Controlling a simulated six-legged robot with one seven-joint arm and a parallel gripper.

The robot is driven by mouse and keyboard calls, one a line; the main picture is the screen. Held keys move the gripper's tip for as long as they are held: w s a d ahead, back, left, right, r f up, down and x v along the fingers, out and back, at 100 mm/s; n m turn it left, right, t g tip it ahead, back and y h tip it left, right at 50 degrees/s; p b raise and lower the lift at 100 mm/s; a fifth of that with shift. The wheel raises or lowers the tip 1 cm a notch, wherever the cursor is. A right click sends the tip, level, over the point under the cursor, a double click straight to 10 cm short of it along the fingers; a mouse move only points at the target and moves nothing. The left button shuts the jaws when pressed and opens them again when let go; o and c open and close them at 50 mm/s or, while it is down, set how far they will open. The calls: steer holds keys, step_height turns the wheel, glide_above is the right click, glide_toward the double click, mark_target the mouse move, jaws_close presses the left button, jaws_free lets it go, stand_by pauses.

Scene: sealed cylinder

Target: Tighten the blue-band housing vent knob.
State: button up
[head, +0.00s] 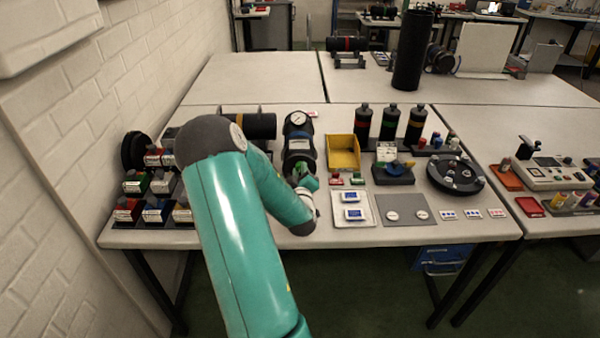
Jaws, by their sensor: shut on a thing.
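The blue-band housing (299,141) is a dark cylinder with a blue band and a round white gauge (297,119) at its top end. It is at the middle left of the near table, just beyond my gripper. My gripper (303,171) is at the near end of this housing, at the end of my teal arm. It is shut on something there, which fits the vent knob. The knob itself is hidden by my gripper and wrist, so its turn cannot be seen.
A yellow bin (343,151) stands close on the right. A white tray with blue-screened devices (352,205) lies near the front edge. Small colored boxes (155,210) crowd the left.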

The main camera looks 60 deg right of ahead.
steer(key=o, duration=1)
steer(key=v, duration=1.3)
steer(key=shift+s+a, duration=0.2)
steer(key=shift+a, duration=0.15)
steer(key=shift+w, duration=0.1)
